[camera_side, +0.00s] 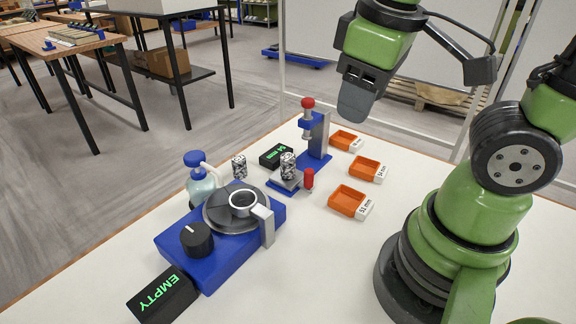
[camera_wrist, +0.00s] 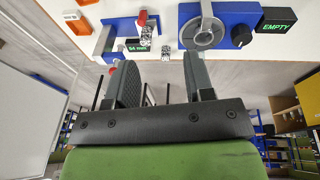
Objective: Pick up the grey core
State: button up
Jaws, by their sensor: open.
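Two small speckled grey cores are in view. One grey core (camera_side: 288,166) stands upright on the blue gauge's stage, below its red-knobbed plunger; it also shows in the wrist view (camera_wrist: 146,37). The other grey core (camera_side: 239,167) stands on the white table between the gauge and the pump bottle; it also shows in the wrist view (camera_wrist: 166,51). My gripper (camera_side: 356,105) is high above the table, to the right of and well clear of both cores. In the wrist view its two fingers (camera_wrist: 162,62) are apart with nothing held between them.
The blue gauge (camera_side: 314,160) has a black display (camera_side: 271,155) reading about 54 mm. A blue lapping machine (camera_side: 215,262) with a ring on its disc stands front left, beside an EMPTY display (camera_side: 163,298) and pump bottle (camera_side: 201,183). Orange trays (camera_side: 347,201) line the right; the table front is clear.

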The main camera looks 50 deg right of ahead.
jog(key=w+d+f+n+g+h, duration=0.2)
jog(key=w+f+n+g+h, duration=0.15)
jog(key=f+n+h, duration=0.2)
jog(key=n+t+h, duration=0.5)
jog(key=n+t, duration=0.2)
jog(key=n, duration=1)
send_near(288, 157)
jog(key=x, duration=1)
jog(key=shift+w+d+f, duration=0.1)
jog(key=shift+d+f, duration=0.05)
jog(key=c, duration=0.7)
jog(key=shift+t+h, duration=0.25)
